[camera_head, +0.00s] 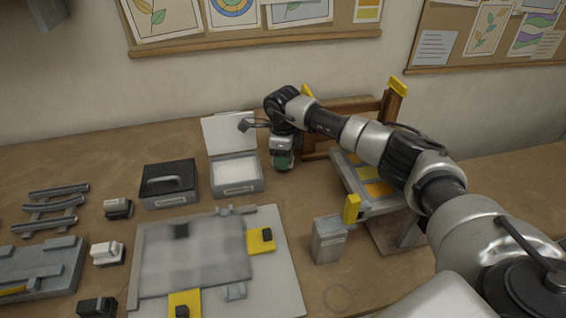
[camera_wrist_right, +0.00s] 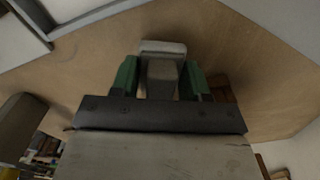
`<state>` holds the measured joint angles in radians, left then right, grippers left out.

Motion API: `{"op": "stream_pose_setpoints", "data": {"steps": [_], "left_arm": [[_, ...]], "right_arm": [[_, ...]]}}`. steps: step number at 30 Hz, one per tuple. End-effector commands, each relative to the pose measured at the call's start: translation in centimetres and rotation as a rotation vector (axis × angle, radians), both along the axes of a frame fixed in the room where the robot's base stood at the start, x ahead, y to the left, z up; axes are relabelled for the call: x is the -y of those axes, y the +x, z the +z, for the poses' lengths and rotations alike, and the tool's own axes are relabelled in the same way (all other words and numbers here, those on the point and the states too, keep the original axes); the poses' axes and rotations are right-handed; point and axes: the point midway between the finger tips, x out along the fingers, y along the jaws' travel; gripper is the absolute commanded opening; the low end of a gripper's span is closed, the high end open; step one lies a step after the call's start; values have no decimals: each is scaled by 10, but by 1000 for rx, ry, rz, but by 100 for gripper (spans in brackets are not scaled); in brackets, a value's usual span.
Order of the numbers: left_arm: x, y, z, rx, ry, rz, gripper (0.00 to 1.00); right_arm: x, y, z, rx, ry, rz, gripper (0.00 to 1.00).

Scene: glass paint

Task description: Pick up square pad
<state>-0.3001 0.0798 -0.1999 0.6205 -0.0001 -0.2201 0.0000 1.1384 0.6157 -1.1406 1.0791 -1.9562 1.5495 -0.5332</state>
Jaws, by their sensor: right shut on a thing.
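My right gripper (camera_head: 282,161) is at the back of the table, just right of the open white box. In the wrist view its green fingers (camera_wrist_right: 160,82) are shut on a small pale grey block with a wider top, which looks like the square pad (camera_wrist_right: 163,72). In the head view the pad is hidden by the gripper. I cannot tell how far it is above the table. My left gripper is in neither view.
The white box (camera_head: 238,188) has its lid up. A black case (camera_head: 170,199) stands left of it. A sheet with a grey pane (camera_head: 285,265) lies in front. Small blocks (camera_head: 107,254) stand left. A rack with yellow panels (camera_head: 357,180) and a grey canister (camera_head: 329,245) stand right.

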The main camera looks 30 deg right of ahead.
Motion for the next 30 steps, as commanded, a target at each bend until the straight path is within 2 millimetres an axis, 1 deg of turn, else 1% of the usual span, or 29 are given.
{"op": "stream_pose_setpoints", "data": {"steps": [5,12,15,18,21,24,30], "left_arm": [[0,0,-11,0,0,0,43],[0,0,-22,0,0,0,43],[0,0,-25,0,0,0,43],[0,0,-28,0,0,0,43],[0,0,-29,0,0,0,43],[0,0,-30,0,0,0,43],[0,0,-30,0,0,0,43]], "right_arm": [[0,1,37,7,0,1,19],[1,1,96,6,-1,-1,19],[1,1,117,6,-1,-1,19],[0,0,133,4,0,0,19],[0,1,144,4,0,0,19],[0,0,151,2,-1,0,19],[0,0,155,1,-1,0,19]]}}
